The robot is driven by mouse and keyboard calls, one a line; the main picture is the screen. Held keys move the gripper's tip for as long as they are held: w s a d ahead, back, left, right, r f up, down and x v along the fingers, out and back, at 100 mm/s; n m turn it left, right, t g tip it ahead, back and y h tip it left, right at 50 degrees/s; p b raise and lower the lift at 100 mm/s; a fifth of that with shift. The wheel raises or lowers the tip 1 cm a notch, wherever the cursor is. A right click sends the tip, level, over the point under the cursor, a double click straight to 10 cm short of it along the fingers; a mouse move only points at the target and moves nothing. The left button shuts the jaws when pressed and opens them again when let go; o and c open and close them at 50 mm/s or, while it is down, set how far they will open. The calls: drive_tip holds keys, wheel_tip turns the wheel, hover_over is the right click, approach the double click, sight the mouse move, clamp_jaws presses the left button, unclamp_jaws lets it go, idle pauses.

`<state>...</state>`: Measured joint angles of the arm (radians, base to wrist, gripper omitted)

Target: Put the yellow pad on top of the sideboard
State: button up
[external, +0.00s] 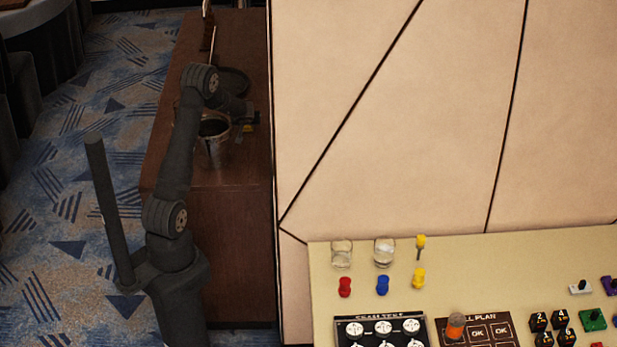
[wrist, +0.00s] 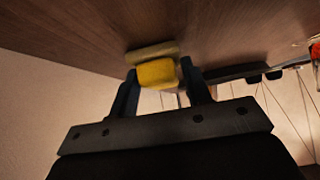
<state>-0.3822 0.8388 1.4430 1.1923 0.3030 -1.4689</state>
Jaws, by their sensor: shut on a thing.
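The yellow pad (wrist: 155,74) is between the two fingers of my gripper (wrist: 160,71) in the wrist view. A paler tan strip lies against its far side, and I cannot tell whether it is part of the pad. The brown wooden sideboard (external: 232,225) stands against the panelled wall in the external view; its wood surface (wrist: 75,30) fills the top of the wrist view. In the external view my gripper (external: 250,121) is over the sideboard top close to the wall, with a small bit of yellow showing. I cannot tell whether the pad touches the wood.
A metallic pot (external: 214,150) stands on the sideboard beside my gripper, and a dark round dish (external: 233,80) lies behind it. The cream wall (external: 390,110) borders the sideboard on the right. A cream table (external: 470,270) with coloured pieces is at lower right. The sideboard's front top is clear.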

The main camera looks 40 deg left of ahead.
drive_tip(key=o, duration=1)
drive_tip(key=shift+o, duration=0.2)
drive_tip(key=shift+v, duration=3.8)
drive_tip(key=x, duration=0.8)
wheel_tip(320, 180, up, 3)
drive_tip(key=shift+s+f, duration=0.1)
drive_tip(key=shift+f, duration=0.1)
drive_tip(key=shift+r, duration=0.9)
